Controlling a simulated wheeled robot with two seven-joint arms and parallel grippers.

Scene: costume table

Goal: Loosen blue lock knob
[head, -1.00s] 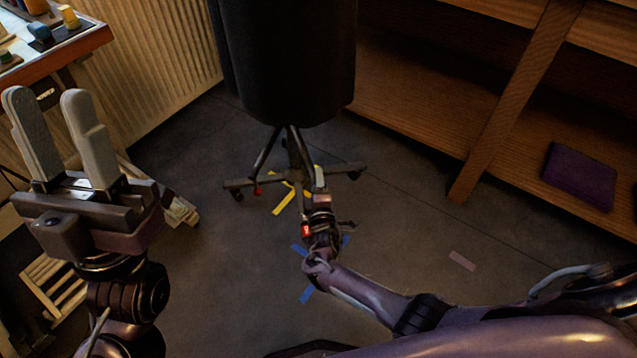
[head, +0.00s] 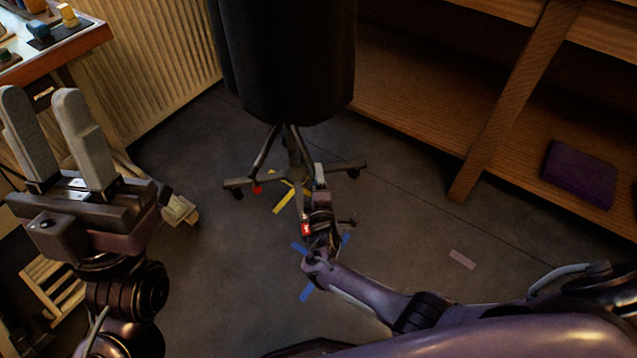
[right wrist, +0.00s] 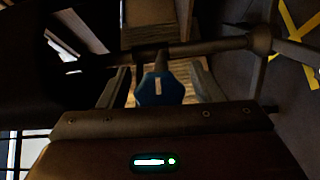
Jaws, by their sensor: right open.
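My right gripper (right wrist: 161,72) is open, with one finger on each side of the knob. Small gaps show between the fingers and the knob, and I cannot tell whether either touches it. In the head view the right gripper (head: 312,184) is low by the wheeled base of a black stand (head: 285,60); the knob cannot be made out there. My left gripper (head: 42,96) is open and empty, raised at the left.
The stand's wheeled base (head: 238,183) rests on the dark floor over yellow tape (head: 284,201). A wooden shelf unit (head: 480,150) with a purple box (head: 580,175) stands at the right. A table (head: 60,40) with small items is at the upper left.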

